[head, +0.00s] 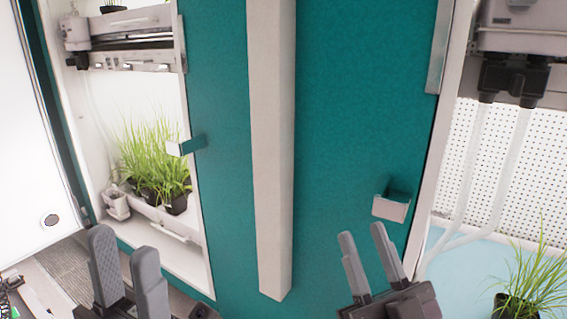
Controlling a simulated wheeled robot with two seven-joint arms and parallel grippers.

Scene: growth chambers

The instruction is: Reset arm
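My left gripper (129,278) is at the lower left of the head view. Its two grey padded fingers stand apart with nothing between them. It is in front of the left chamber opening, below the plants. My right gripper (368,262) is at the lower right, in front of the teal panel (222,110). Its two dark fingers are spread, with an empty gap between them. A small metal handle (391,207) on the panel shows just above and right of the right gripper.
The left chamber holds a tray (155,228) of potted grass (155,160). Its white door (35,130) stands open at the far left. A pale vertical post (271,140) runs down the middle. The right chamber holds potted grass (535,285) on a light blue floor (455,262).

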